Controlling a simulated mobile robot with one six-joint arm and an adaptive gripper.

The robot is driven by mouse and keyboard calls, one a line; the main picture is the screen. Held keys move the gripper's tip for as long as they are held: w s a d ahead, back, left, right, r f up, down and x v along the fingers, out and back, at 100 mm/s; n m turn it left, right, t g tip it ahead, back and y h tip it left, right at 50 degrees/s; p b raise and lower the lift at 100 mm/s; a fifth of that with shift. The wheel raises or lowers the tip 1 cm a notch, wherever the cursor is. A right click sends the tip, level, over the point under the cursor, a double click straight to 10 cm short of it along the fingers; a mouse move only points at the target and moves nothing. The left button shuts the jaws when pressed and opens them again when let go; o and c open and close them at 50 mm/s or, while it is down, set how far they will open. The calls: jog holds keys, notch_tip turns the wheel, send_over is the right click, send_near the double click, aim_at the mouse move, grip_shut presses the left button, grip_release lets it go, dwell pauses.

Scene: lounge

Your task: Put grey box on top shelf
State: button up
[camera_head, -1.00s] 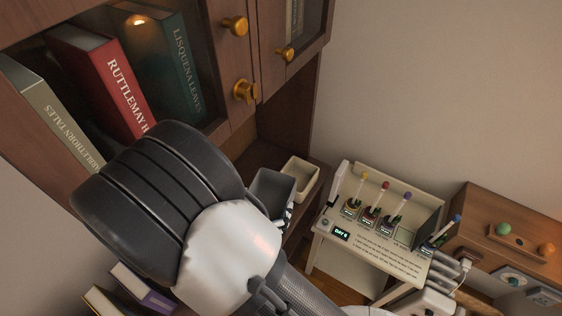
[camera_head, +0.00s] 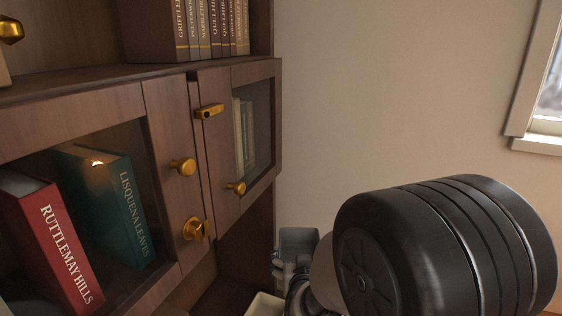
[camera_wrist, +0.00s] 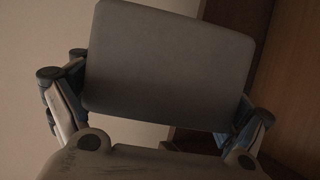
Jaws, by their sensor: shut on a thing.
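The grey box (camera_head: 300,239) shows in the head view at lower middle, right of the wooden cabinet. My gripper (camera_head: 288,264) is shut on it, partly hidden by my arm. In the wrist view the grey box (camera_wrist: 168,62) fills the middle, with gripper fingers at its left and right sides. An open upper shelf (camera_head: 75,88) of the cabinet runs above the glass doors. Its top level may extend out of view. The box is lower than this shelf and to its right.
Several books (camera_head: 207,30) stand on the open shelf's right part. Closed glass doors with brass knobs (camera_head: 183,167) are below, with a red book (camera_head: 52,240) behind one. A cream box (camera_head: 265,306) is at the bottom. A window (camera_head: 548,95) is at right; plain wall lies between.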

jog(key=d+r, duration=0.3)
jog(key=d, duration=0.6)
jog(key=shift+w+b, duration=0.3)
jog(key=shift+b, duration=0.1)
jog(key=shift+r, duration=0.1)
